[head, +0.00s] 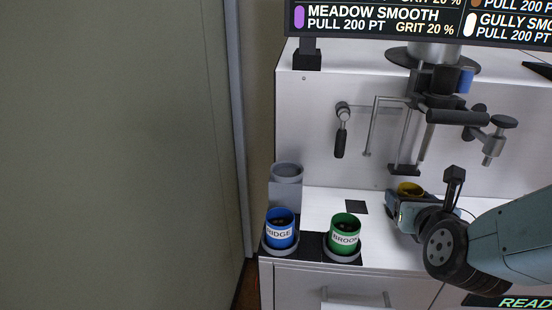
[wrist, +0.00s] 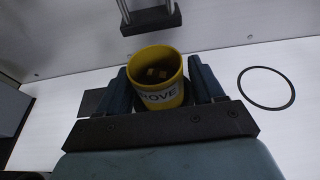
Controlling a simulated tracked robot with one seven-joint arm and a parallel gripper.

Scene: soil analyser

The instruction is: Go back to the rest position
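A yellow cup (wrist: 155,78) with dark contents and a white label, of which "OVE" can be read, stands on the white worktop. In the head view the yellow cup (head: 409,189) shows only in part behind my gripper (head: 402,210), which is low over the right of the worktop.
A blue cup (head: 280,229) and a green cup (head: 344,233) sit in grey holders at the front left. Metal fittings (head: 440,115) project above my gripper. A black ring (wrist: 266,88) marks bare worktop. A menu screen (head: 380,20) hangs above.

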